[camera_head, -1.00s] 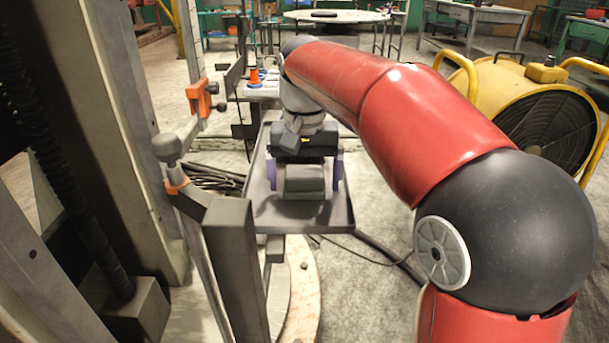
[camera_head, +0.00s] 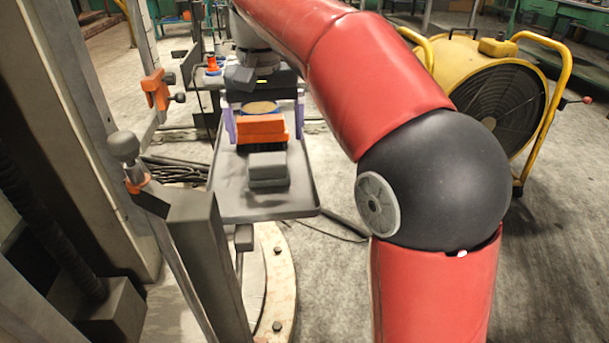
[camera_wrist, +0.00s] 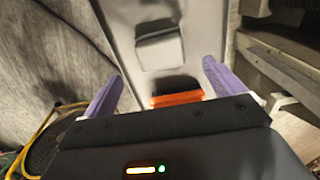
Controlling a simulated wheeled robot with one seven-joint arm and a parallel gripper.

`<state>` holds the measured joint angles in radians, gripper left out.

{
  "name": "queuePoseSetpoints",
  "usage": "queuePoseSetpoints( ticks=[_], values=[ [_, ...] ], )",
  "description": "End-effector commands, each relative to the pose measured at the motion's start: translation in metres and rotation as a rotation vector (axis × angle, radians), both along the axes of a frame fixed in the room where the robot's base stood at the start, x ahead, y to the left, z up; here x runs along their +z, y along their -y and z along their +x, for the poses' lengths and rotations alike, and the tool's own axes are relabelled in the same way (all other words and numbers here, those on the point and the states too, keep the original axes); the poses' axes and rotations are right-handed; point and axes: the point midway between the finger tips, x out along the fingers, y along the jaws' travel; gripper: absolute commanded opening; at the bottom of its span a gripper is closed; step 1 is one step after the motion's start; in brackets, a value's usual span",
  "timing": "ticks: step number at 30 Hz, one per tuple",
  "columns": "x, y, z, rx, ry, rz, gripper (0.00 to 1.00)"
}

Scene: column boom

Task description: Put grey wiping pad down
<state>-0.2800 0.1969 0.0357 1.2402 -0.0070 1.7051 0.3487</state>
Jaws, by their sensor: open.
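The grey wiping pad (camera_head: 267,170) lies on the near part of a grey tray (camera_head: 235,208). It is a grey block with a lighter upper part, and nothing holds it. The pad also shows in the wrist view (camera_wrist: 159,47), beyond my fingertips. My gripper (camera_head: 258,128) is behind the pad in the head view, its two purple fingers spread wide and apart from it. In the wrist view my gripper (camera_wrist: 161,85) is open over the tray. An orange block (camera_head: 262,130) stands between the fingers; I cannot tell whether they touch it.
A round tan-topped thing with a blue rim (camera_head: 259,108) sits behind the orange block. A grey post with a clamp knob (camera_head: 124,147) stands left of the tray. A yellow fan (camera_head: 485,95) stands at the right. Bare tray lies around the pad.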

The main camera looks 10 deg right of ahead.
Motion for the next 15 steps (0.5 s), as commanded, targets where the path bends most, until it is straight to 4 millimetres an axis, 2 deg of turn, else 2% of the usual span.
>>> queuePoseSetpoints(
  ticks=[4, 7, 11, 15],
  values=[
    [0.001, 0.007, -0.006, 0.000, 0.016, 0.003, 0.94],
    [0.000, 0.024, -0.024, 0.001, 0.060, 0.013, 0.94],
    [-0.013, 0.059, -0.066, 0.006, 0.157, 0.026, 0.94],
    [-0.045, 0.094, -0.118, 0.013, 0.277, 0.027, 0.94]
  ],
)
